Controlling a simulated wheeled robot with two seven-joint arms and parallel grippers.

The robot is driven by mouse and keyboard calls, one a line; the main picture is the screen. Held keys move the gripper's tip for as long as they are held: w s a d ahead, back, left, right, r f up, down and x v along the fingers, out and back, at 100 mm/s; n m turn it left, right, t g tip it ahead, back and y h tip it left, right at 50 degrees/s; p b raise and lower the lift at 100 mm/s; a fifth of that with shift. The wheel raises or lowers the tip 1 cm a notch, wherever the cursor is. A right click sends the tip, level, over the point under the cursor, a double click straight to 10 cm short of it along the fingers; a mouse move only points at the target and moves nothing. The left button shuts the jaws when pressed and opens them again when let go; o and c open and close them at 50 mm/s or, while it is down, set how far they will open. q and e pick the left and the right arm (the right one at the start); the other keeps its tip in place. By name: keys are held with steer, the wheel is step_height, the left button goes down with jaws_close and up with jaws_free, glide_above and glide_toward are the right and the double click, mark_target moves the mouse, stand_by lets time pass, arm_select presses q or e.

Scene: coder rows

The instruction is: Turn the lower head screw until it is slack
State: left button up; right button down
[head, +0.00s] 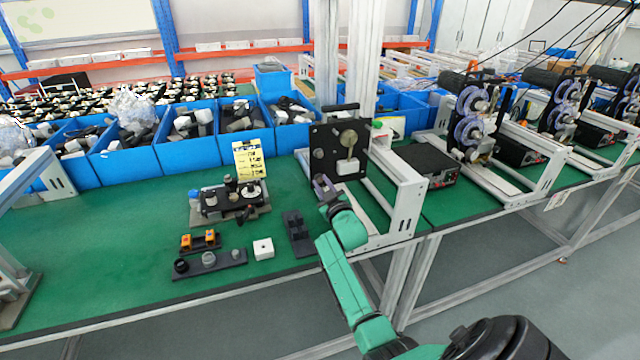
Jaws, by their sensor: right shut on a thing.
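My right gripper (321,184) reaches up from below to the plate's lower left corner. It is shut there on something small, which its fingers hide; by its place this is the lower head screw. How far the screw is turned cannot be seen. My left gripper is not in view.
A white frame (405,190) stands right of the plate. Blue bins (188,150) line the back. Green table is clear at left.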

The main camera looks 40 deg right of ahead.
steer(key=c, duration=0.8)
jaws_free()
steer(key=shift+c, duration=0.2)
steer(key=shift+r+m, duration=0.1)
steer(key=shift+m, duration=0.2)
steer(key=m+p, duration=0.2)
steer(key=m, duration=0.2)
steer(key=m+p, duration=0.2)
steer(key=m, duration=0.1)
steer(key=shift+r+m, duration=0.2)
steer(key=shift+m, duration=0.2)
steer(key=shift+f+m, duration=0.15)
steer(key=shift+m, duration=0.55)
steer(key=shift+f, duration=0.15)
